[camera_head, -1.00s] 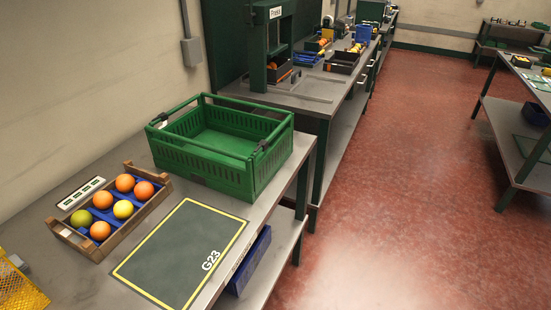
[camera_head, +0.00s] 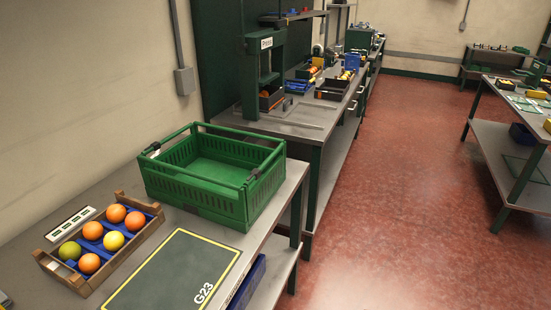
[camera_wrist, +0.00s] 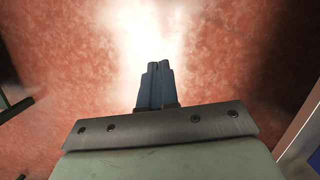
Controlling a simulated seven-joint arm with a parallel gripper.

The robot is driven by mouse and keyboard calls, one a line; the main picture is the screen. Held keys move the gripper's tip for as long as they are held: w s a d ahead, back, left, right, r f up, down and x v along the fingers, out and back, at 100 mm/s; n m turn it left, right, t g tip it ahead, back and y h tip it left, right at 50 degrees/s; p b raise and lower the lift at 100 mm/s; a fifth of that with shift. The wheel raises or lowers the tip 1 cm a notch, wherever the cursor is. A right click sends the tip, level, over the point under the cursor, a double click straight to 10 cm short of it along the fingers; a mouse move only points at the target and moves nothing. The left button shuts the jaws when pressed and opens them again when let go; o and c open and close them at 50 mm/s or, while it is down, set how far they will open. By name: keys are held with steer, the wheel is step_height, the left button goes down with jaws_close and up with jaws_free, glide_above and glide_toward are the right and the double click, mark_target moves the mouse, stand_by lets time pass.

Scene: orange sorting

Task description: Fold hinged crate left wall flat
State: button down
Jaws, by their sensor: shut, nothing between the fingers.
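The green hinged crate (camera_head: 190,193) stands on the grey workbench in the head view, with its walls upright and its inside empty. Dark latches show at its left and right ends. The crate's left wall (camera_head: 150,168) is upright and partly hidden by the front wall. My gripper (camera_wrist: 158,68) shows only in the wrist view, with its blue-grey fingers shut together and nothing held. It points at the red floor, away from the crate. The crate is not in the wrist view.
A wooden tray (camera_head: 148,225) of several oranges and other citrus sits left of the crate. A dark mat (camera_head: 170,275) marked G23 lies in front. A press (camera_head: 265,60) stands on the bench behind. The red floor (camera_head: 400,200) on the right is open.

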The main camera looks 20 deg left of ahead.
steer(key=w+a+r+n+t+y, duration=0.1)
steer(key=w+a+r+t, duration=0.1)
steer(key=w+a+r, duration=0.6)
steer(key=w+a+r+n+t+y, duration=0.15)
steer(key=w+a+r, duration=0.3)
steer(key=r, duration=0.65)
steer(key=w+a+r+t, duration=0.2)
steer(key=w+a+r, duration=0.4)
steer(key=r, duration=0.4)
steer(key=a+r+t+y, duration=0.1)
steer(key=a+r, duration=0.3)
steer(key=r, duration=0.8)
steer(key=w+a+r+m+t+y, duration=0.1)
steer(key=a+r, duration=0.3)
steer(key=r, duration=0.8)
steer(key=a+r+t+y, duration=0.15)
steer(key=a+r, duration=0.25)
steer(key=r, duration=0.9)
steer(key=w+a+f+m+g, duration=0.2)
steer(key=a+f+m, duration=0.1)
steer(key=a+f, duration=0.5)
steer(key=shift+f, duration=1.4)
